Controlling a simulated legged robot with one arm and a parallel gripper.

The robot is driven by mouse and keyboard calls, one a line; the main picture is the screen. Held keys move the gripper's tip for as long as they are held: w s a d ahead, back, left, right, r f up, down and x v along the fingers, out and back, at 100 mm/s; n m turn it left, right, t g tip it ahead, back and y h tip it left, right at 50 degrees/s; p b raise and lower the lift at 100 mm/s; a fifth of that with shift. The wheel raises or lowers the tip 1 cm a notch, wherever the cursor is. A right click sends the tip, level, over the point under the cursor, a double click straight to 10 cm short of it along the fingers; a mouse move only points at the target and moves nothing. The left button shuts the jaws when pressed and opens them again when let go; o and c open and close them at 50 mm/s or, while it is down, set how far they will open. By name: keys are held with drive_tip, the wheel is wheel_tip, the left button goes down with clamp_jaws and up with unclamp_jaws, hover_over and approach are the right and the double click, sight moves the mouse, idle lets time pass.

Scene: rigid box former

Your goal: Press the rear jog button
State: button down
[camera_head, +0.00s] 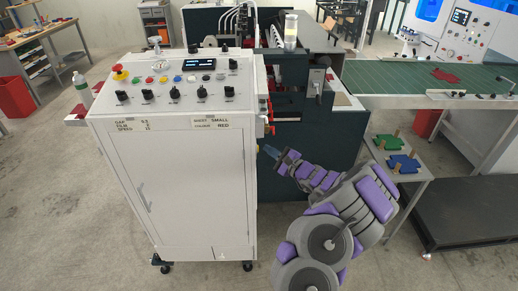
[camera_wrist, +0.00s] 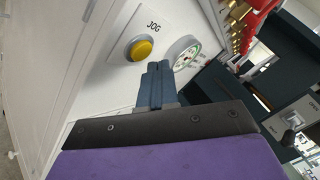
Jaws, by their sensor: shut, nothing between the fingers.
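In the wrist view, a round yellow button (camera_wrist: 141,49) in a grey ring sits on a white panel, with the label JOG above it. My gripper (camera_wrist: 159,66) is shut and empty; its blue fingertips appear just right of and below the button in the picture. I cannot tell the exact gap to the panel. In the head view, my gripper (camera_head: 270,150) is beside the right side of the white control cabinet (camera_head: 185,190). The jog button is hidden in the head view.
A round gauge (camera_wrist: 184,52) is right of the button, close to the fingers. Red and brass fittings (camera_wrist: 245,25) line the panel's edge. The dark machine (camera_head: 330,130) stands behind my arm. A side table (camera_head: 410,175) with green and blue pieces is at right.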

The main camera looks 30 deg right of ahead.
drive_tip(key=s+d, duration=0.1)
drive_tip(key=d+p, duration=0.1)
drive_tip(key=d, duration=0.1)
drive_tip(key=s+d, duration=0.1)
drive_tip(key=shift+s+d, duration=0.2)
drive_tip(key=shift+s, duration=0.1)
idle(0.4)
idle(0.7)
